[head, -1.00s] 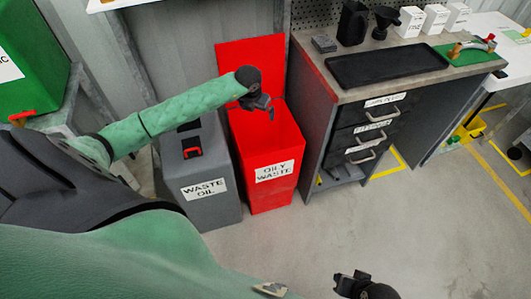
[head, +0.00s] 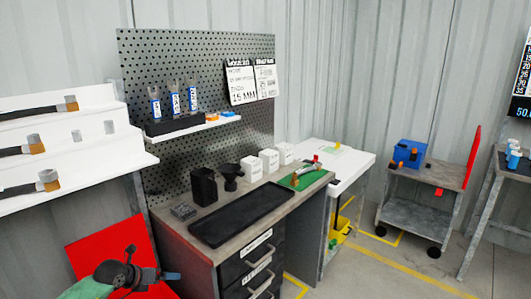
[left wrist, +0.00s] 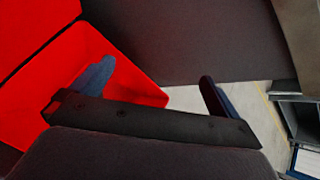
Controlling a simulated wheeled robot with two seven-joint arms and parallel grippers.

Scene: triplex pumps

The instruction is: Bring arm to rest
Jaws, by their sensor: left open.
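My left gripper (head: 152,264) is at the lower left of the head view, in front of the raised red lid (head: 88,246) of the oily waste bin. In the left wrist view its two dark blue fingers (left wrist: 156,78) stand wide apart with nothing between them. The open red bin (left wrist: 128,75) lies behind and below the left finger there. The bin's body is mostly outside the head view. My right gripper is in neither current view.
The workbench (head: 178,228) with a black tray (head: 240,216) stands right of my gripper. A white shelf (head: 75,165) with brushes is at the left. A cart (head: 420,178) with a blue box (head: 408,153) is at the right. Floor is clear at lower right.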

